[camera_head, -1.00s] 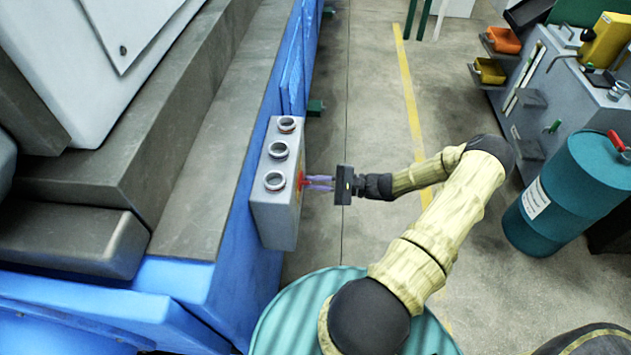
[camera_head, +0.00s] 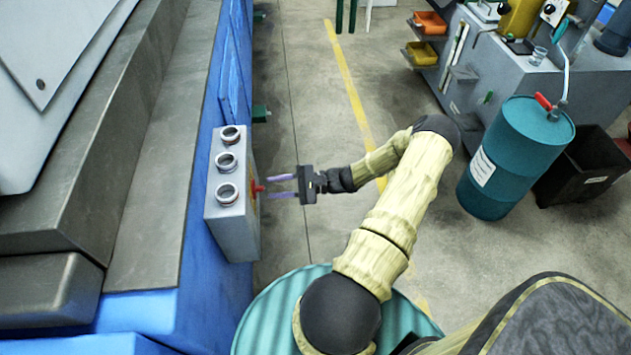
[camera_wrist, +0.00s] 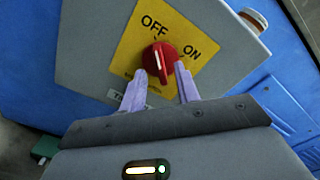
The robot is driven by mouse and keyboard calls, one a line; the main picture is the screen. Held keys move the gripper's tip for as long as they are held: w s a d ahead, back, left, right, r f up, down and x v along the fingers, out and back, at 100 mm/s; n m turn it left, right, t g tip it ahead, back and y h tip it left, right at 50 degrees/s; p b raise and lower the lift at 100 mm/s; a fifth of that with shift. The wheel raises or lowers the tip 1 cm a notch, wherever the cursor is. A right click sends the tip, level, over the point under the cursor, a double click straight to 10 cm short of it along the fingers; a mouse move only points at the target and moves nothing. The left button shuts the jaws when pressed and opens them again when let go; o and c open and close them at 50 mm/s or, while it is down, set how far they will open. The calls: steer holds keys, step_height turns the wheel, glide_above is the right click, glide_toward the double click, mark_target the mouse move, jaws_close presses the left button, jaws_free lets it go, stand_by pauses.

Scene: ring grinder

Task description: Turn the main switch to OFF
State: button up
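The main switch is a red knob (camera_wrist: 160,62) on a yellow plate (camera_wrist: 128,60) marked OFF and ON. Its white line points up toward the OFF mark, away from ON. In the head view the knob (camera_head: 258,188) stands out from the right side of a grey box (camera_head: 236,222). My gripper (camera_head: 270,187) is open and empty. Its two pale purple fingers are apart and point at the knob, with the tips just short of it. In the wrist view the fingertips (camera_wrist: 160,70) lie on either side of the knob's lower part, with gaps visible.
The box is mounted on the blue side of a large machine (camera_head: 185,225), with several round fittings on top. A ribbed teal drum top (camera_head: 270,320) is under my arm. A teal barrel (camera_head: 515,160) stands right.

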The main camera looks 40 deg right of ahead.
steer(key=v, duration=1.5)
steer(key=shift+b, duration=0.3)
steer(key=shift+s+a, duration=0.1)
